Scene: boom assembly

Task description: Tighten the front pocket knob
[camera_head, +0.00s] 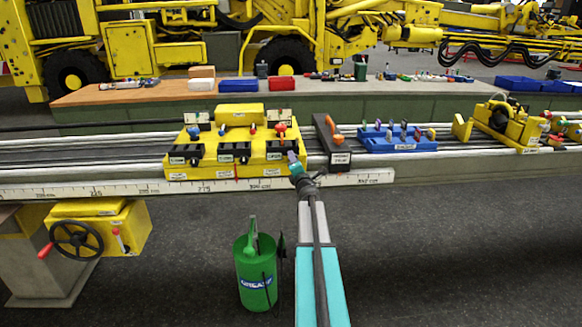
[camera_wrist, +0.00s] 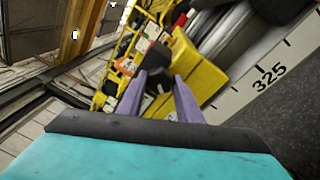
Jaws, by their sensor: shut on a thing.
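The yellow fixture block (camera_head: 215,172) lies across the rails, with black pockets along its near side and small red and blue knobs on top. My gripper (camera_head: 293,160) is at the block's near right corner. In the wrist view, the two purple fingers of my gripper (camera_wrist: 161,82) are shut on a dark knob (camera_wrist: 157,57) by the yellow block (camera_wrist: 200,72). The fingers hide part of the knob. The labels are too small to read, so I cannot tell which pocket it belongs to.
A dark block with an orange handle (camera_head: 333,152) stands just right of the fixture. A blue tray of small tools (camera_head: 399,147) lies further right. A white ruler strip (camera_head: 110,190) runs along the front edge.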

